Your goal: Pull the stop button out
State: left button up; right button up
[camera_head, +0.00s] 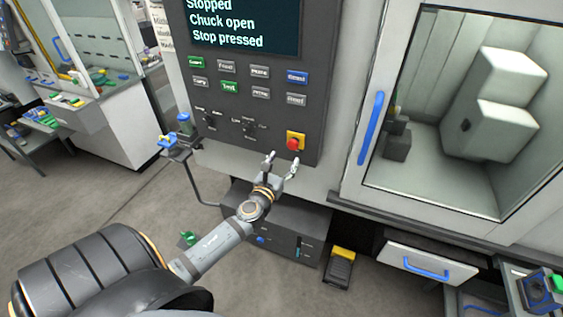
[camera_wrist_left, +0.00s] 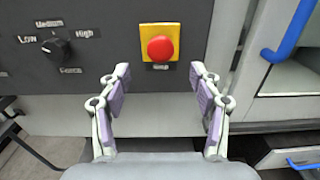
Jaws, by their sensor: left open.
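The stop button (camera_head: 293,144) is a red round knob on a yellow square plate, low on the right side of the dark control panel. It also shows in the left wrist view (camera_wrist_left: 160,48), above and between the two fingers, with a small label under it. My left gripper (camera_head: 283,164) is open and empty, just below the button and apart from it; its fingers spread to either side in the left wrist view (camera_wrist_left: 160,83). The screen (camera_head: 243,25) reads "Stopped", "Chuck open", "Stop pressed". My right gripper is not in view.
Rotary knobs (camera_wrist_left: 55,48) sit left of the button, and rows of push buttons (camera_head: 230,86) above it. A machine door with a blue handle (camera_head: 371,128) is at the right. A small stand (camera_head: 176,143) with a bent arm is left of the panel. A yellow-and-black pedal (camera_head: 340,266) is on the floor.

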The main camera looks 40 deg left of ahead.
aim_at(292, 146)
pick_arm(q)
jog(key=x, duration=0.8)
jog(key=shift+w+a, duration=0.1)
jog(key=shift+w, duration=0.3)
jog(key=c, duration=1.1)
jog(key=shift+s, duration=0.25)
jog(key=o, duration=1)
jog(key=shift+s, duration=0.1)
jog(key=shift+c, duration=0.2)
jog(key=shift+o, duration=0.7)
